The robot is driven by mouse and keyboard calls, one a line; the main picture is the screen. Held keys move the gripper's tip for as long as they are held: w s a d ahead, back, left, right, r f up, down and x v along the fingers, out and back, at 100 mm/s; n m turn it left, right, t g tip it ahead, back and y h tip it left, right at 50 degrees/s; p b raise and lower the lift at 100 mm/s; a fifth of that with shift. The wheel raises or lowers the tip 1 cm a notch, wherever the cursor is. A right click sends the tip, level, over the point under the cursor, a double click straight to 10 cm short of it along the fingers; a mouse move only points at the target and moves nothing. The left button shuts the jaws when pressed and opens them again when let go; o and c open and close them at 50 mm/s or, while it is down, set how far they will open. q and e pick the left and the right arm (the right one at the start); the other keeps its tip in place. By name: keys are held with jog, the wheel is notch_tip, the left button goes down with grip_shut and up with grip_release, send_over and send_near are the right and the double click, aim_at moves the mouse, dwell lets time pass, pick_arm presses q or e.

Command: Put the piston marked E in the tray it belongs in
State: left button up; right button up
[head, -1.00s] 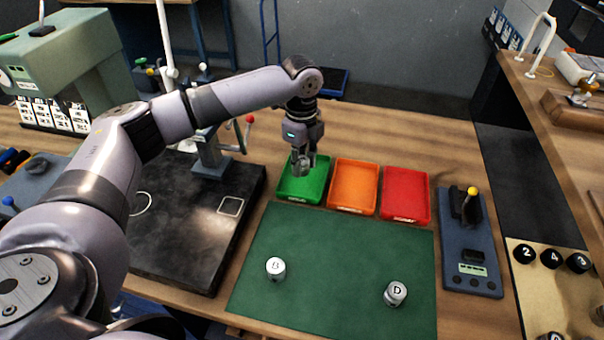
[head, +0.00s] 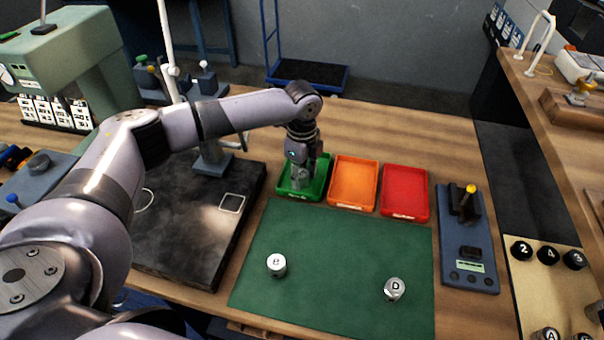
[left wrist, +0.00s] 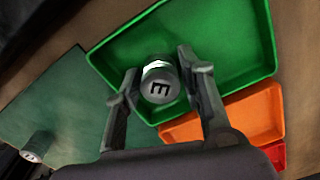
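The piston marked E (left wrist: 160,84) is a short metal cylinder with its lettered face toward the left wrist camera. My left gripper (head: 303,181) is shut on it, with one finger on each side. The gripper is down at the green tray (head: 322,190), and in the left wrist view the piston is over the tray's inside (left wrist: 217,50). I cannot tell whether the piston touches the tray floor. An orange tray (head: 354,184) and a red tray (head: 405,192) stand to the right of the green one. My right gripper is not in view.
Two other pistons stand on the green mat (head: 335,250): one at left (head: 277,265), marked B in the earlier view, and one marked D (head: 394,290). A blue gauge stand (head: 468,240) is right of the mat. A dark plate (head: 190,240) with a stand is at left.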

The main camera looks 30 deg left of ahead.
aim_at(302, 173)
pick_arm(q)
jog(key=shift+o, duration=1.1)
notch_tip(302, 173, up, 11)
jog(key=shift+f+b, duration=0.1)
jog(key=shift+b, duration=1.1)
jog(key=shift+r, duration=0.75)
